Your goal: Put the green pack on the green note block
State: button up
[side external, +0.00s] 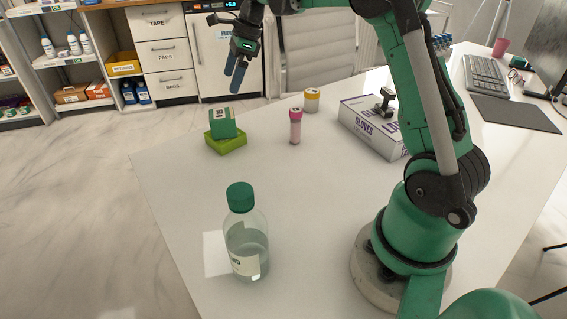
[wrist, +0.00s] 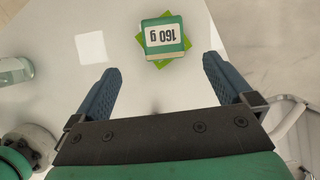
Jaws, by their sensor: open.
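The green pack (side external: 222,123) sits on top of the lime-green note block (side external: 232,143) near the far left edge of the table.
A clear bottle with a green cap (side external: 246,240) stands nearer the front. The table (side external: 185,190) is clear between bottle and pack.

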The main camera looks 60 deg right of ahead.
jog(key=s+a+r+n+t+h, duration=0.1)
jog(key=s+a+r+n+h, duration=0.15)
jog(key=s+a+n, duration=0.55)
jog(key=s+a+f+n+t, duration=0.3)
jog(key=s+a+n, duration=0.3)
jog(key=n, duration=1.2)
jog(key=shift+s+a+f, duration=0.3)
jog(key=shift+s+f, duration=0.25)
jog(key=shift+s, duration=0.55)
